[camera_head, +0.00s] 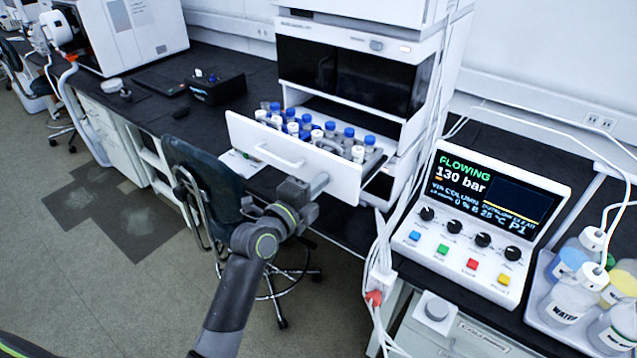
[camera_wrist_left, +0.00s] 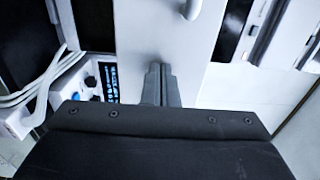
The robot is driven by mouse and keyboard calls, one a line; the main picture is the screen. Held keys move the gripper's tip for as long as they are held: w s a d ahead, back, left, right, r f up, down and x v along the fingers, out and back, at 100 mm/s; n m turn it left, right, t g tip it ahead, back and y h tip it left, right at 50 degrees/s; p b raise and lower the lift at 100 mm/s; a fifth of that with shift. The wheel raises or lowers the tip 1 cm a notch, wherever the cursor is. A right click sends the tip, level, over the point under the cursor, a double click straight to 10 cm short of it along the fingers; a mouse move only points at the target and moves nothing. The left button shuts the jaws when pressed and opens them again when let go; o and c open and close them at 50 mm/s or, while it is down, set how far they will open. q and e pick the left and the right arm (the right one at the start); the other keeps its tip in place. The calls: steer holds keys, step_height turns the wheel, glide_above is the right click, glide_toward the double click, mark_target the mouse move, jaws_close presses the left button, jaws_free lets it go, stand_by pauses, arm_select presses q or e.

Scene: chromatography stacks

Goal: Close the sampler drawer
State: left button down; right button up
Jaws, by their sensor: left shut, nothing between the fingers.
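The sampler drawer (camera_head: 335,181) is pulled out from the white sampler module and holds several vials with blue and white caps (camera_head: 318,134). Its white front panel has a bar handle (camera_head: 279,157). My left gripper (camera_head: 320,183) is at the outer face of the panel, right of the handle. In the left wrist view the shut fingers (camera_wrist_left: 159,72) point at the white panel (camera_wrist_left: 152,35), with the handle (camera_wrist_left: 190,9) at the top edge. I cannot tell whether the fingertips touch the panel. My right gripper is not in view.
A control panel (camera_head: 474,222) reading "FLOWING 130 bar" stands to the right, with loose cables (camera_head: 381,255) beside it. Solvent bottles (camera_head: 565,300) stand in a tray at far right. A dark chair (camera_head: 208,185) is left of the drawer. A black box (camera_head: 217,90) sits on the bench.

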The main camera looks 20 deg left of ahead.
arm_select(q)
steer(key=b, duration=1.3)
glide_toward(363, 146)
steer(key=x, duration=1)
steer(key=shift+w+a+f, duration=0.1)
steer(key=shift+w+f, duration=0.15)
steer(key=shift+w, duration=0.05)
steer(key=shift+w+d, duration=0.2)
steer(key=shift+w, duration=0.35)
steer(key=shift+r+b+x, duration=0.2)
steer(key=shift+b+x, duration=0.6)
steer(key=shift+x, duration=0.05)
steer(key=shift+r, duration=0.35)
